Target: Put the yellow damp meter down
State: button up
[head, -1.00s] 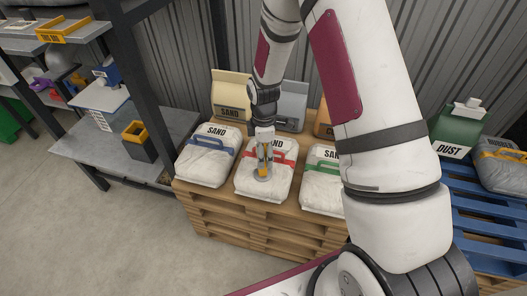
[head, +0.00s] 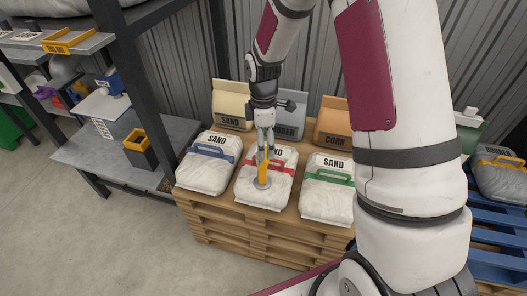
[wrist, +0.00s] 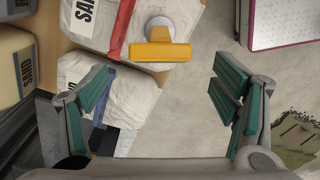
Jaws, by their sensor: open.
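The yellow damp meter (head: 264,170) has a yellow handle and a round grey foot. It stands on the middle sand bag (head: 277,192), the white one with a red handle strap. In the wrist view the meter (wrist: 160,51) shows beyond the fingers, clear of both, over the bag's edge area. My gripper (head: 265,146) is above the meter in the head view, pointing down. In the wrist view my gripper (wrist: 160,92) has its green-padded fingers wide apart with nothing between them.
A sand bag with a blue handle (head: 207,174) lies to the left, one with a green handle (head: 326,203) to the right. Paper sacks stand behind. All rest on a wooden pallet stack (head: 222,220). A metal shelf (head: 115,155) stands at the left; the floor in front is clear.

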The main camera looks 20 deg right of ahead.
jog(key=shift+r, duration=1.6)
jog(key=s+r+m+t, duration=0.1)
jog(key=s+r+m, duration=0.3)
jog(key=s+r, duration=0.3)
jog(key=s+r+m, duration=0.3)
jog(key=s+r, duration=0.3)
jog(key=r, duration=0.4)
jog(key=s+r+m, duration=0.2)
jog(key=s+m, duration=0.2)
jog(key=s, duration=0.5)
jog(key=s+a+r+m+t, duration=0.1)
jog(key=s+m, duration=0.3)
jog(key=s, duration=0.5)
jog(key=shift+s+r+t, duration=0.3)
jog(key=shift+r, duration=0.45)
jog(key=shift+r, duration=0.1)
